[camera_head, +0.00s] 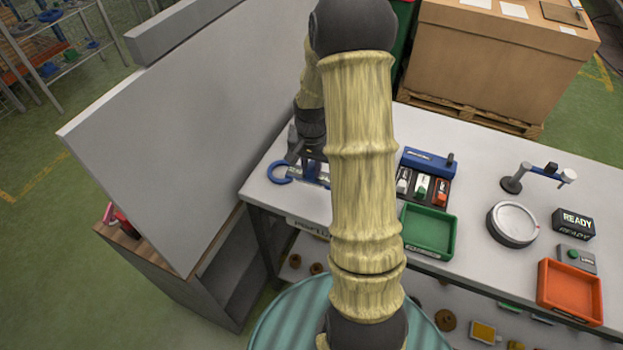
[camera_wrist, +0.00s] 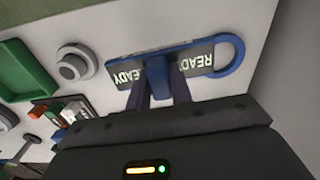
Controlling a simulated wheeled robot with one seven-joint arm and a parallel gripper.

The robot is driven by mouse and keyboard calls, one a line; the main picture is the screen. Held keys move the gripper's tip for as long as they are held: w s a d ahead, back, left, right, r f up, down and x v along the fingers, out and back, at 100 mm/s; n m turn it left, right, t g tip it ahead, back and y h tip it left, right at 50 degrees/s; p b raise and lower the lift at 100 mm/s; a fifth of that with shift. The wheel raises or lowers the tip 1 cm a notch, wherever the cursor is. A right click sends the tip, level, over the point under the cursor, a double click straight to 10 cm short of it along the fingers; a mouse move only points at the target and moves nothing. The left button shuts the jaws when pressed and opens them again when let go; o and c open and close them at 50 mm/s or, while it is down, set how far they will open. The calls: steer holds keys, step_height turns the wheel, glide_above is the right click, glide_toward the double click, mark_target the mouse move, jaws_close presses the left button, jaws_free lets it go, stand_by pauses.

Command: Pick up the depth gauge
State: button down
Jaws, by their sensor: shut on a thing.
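In the wrist view, my gripper (camera_wrist: 160,88) has its two dark fingers closed on the blue middle part of the depth gauge (camera_wrist: 156,70). Grey flat pieces with "READY" lettering show on both sides of the fingers, and a blue C-shaped loop (camera_wrist: 236,52) stands at the right end. I cannot tell whether the loop and the gauge are one piece. In the head view, my gripper (camera_head: 304,166) is at the worktable's left end, and the blue loop (camera_head: 279,173) shows beside it. My arm hides part of this area. Any gap to the tabletop is unclear.
The worktable (camera_head: 470,150) carries a gauge rack (camera_head: 428,163), a green tray (camera_head: 428,231), a round white turntable (camera_head: 512,224), a stand (camera_head: 513,184), a READY display (camera_head: 573,222) and an orange tray (camera_head: 570,291). A tall grey panel (camera_head: 200,130) rises at the left.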

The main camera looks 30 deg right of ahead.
steer(key=shift+r, duration=1.45)
